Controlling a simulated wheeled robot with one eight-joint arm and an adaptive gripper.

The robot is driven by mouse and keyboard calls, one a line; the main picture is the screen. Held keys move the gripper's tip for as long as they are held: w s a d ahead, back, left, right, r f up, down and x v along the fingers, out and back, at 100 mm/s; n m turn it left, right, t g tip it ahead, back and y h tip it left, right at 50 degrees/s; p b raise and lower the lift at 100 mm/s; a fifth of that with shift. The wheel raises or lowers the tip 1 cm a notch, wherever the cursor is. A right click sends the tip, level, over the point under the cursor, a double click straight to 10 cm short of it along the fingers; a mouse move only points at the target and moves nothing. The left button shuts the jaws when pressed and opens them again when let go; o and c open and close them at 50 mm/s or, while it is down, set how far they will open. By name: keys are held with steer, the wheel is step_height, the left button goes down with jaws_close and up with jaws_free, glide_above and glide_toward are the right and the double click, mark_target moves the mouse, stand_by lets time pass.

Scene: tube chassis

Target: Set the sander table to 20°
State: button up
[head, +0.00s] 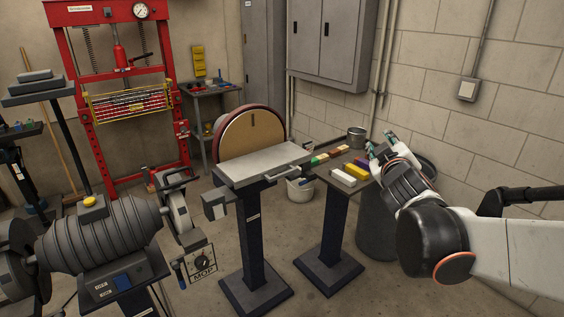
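The disc sander (249,132) stands at the centre of the head view, with a round tan disc in a dark red rim. Its flat grey sander table (262,163) sits in front of the disc on a dark pedestal. A bar-like handle (293,169) shows at the table's right front edge. I cannot read an angle scale. My gripper (378,146) is to the right of the sander table, apart from it, above the small stand with coloured blocks. Its fingertips look spread, with nothing seen between them.
A small stand (328,210) with coloured blocks (354,169) is right of the sander, beside a grey bin (378,230). A buffer machine (105,235) fills the lower left. A red press (118,95) stands behind left. A wall cabinet (328,40) hangs behind.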

mark_target(284, 175)
steer(key=w+a+f+n+t+y+p, duration=0.2)
steer(key=w+a+n+y+p, duration=0.1)
steer(key=w+a+n+y, duration=0.55)
steer(key=w+a+f+n+g+y+p, duration=0.1)
steer(key=w+a+f+n+g+y, duration=0.25)
steer(key=f, duration=0.55)
steer(key=a+f+n+g+p, duration=0.1)
steer(key=a+f+n+g, duration=0.1)
steer(key=a+f+n, duration=0.4)
steer(key=shift+n, duration=0.4)
steer(key=b+x, duration=0.1)
steer(key=x, duration=0.3)
steer(key=f+b+x, duration=0.1)
steer(key=x, duration=0.3)
steer(key=d+f+x, duration=0.1)
steer(key=x, duration=0.3)
steer(key=shift+w+a+f+b, duration=0.2)
steer(key=shift+w+f+b, duration=0.1)
steer(key=shift+w+b, duration=0.1)
steer(key=shift+s, duration=0.1)
jaws_close()
